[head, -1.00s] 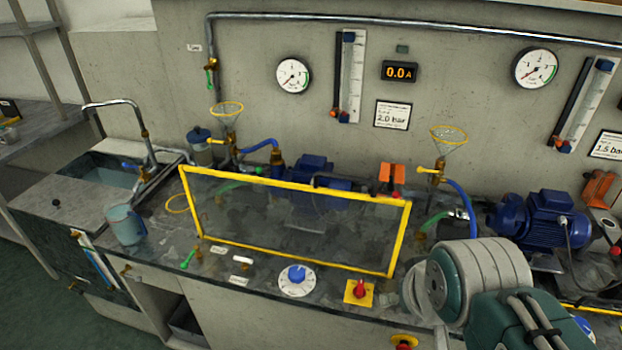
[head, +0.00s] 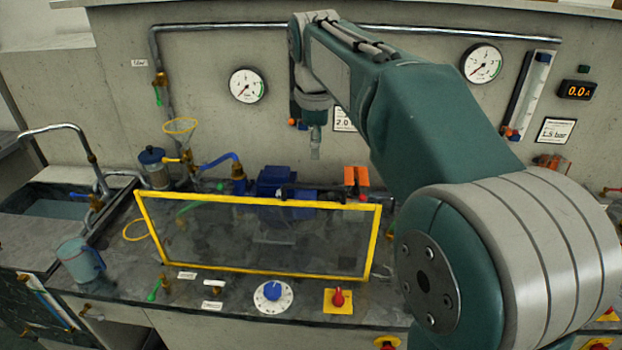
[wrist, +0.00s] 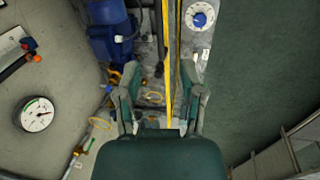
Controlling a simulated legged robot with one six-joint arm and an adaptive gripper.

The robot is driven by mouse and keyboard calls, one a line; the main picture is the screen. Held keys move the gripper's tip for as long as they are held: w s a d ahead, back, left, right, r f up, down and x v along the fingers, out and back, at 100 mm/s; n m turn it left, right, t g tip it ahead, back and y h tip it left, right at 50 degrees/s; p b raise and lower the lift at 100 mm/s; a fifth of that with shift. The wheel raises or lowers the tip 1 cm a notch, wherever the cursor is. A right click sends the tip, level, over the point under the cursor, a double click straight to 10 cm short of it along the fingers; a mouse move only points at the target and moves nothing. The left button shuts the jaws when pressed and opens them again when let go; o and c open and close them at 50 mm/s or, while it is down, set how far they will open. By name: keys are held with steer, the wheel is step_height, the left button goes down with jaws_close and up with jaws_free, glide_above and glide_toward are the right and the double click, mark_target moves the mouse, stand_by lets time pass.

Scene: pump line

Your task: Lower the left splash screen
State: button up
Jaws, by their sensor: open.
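The left splash screen (head: 255,270) is a clear panel in a yellow frame. In the wrist view my gripper (wrist: 160,85) is open and empty. The screen's yellow frame (wrist: 169,60) shows nearly edge-on between its fingers. The handle is not clear in the wrist view.
A blue dial (head: 273,291) and a red switch (head: 338,298) lie in front of the screen. Orange parts (head: 356,177) stand behind its right end. A jug (head: 80,260) and a sink (head: 45,207) are at left. A pressure gauge (head: 248,85) hangs on the wall.

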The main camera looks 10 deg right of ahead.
mark_target(316, 186)
steer(key=f, duration=0.3)
steer(key=w+f, duration=0.1)
steer(key=f, duration=0.3)
steer(key=w+f, duration=0.1)
steer(key=f, duration=0.2)
steer(key=shift+w+d+f, duration=0.1)
steer(key=shift+d+f, duration=0.2)
jaws_close()
